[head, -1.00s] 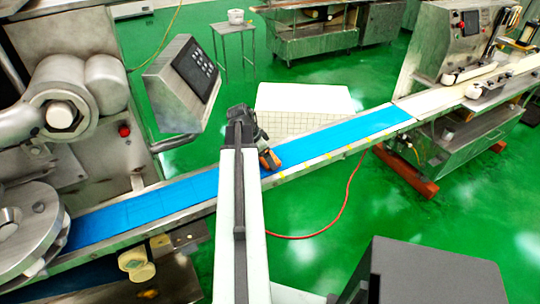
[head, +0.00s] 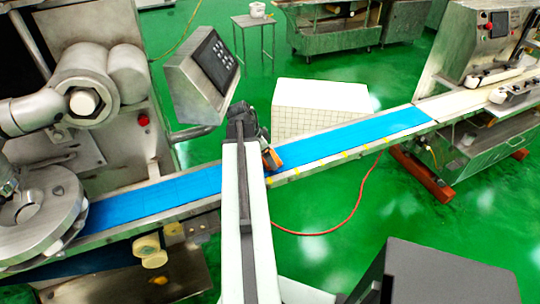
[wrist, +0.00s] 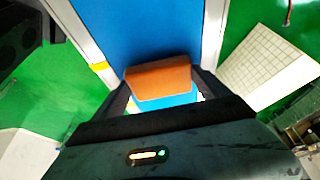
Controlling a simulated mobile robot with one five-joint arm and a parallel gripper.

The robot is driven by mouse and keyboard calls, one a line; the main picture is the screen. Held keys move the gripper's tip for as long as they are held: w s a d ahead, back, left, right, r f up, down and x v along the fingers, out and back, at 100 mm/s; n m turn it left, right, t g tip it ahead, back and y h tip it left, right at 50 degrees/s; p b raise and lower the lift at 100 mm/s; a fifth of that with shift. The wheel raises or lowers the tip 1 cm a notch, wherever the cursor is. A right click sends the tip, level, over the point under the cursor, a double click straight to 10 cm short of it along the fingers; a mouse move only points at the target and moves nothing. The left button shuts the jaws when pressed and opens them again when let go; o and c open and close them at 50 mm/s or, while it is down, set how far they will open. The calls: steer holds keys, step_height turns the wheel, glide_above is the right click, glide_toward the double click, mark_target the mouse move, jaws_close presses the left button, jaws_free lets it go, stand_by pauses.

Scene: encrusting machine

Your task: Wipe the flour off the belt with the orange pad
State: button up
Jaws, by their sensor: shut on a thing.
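The orange pad (wrist: 160,79) is between the fingers of my gripper (wrist: 162,98) in the wrist view, over the blue belt (wrist: 150,30). In the head view the pad (head: 272,160) shows at the end of my arm, low over the belt (head: 350,138). My gripper (head: 266,153) is shut on the pad, partly hidden by my arm. I cannot tell whether the pad touches the belt. I cannot make out any flour on the visible belt. My arm hides a strip of the belt's middle.
The encrusting machine (head: 95,90) stands at the left, its control panel (head: 205,68) jutting toward the belt. A white tiled box (head: 325,98) is behind the belt. Another machine (head: 475,55) meets the belt's right end. A red hose (head: 340,222) lies on the green floor.

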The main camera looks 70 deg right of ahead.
steer(key=shift+w+a+f, duration=0.15)
steer(key=shift+w+a, duration=1.25)
steer(key=shift+a, duration=0.05)
step_height(320, 180, up, 6)
steer(key=p, duration=0.5)
steer(key=shift+p, duration=0.35)
step_height(320, 180, up, 3)
steer(key=p, duration=0.3)
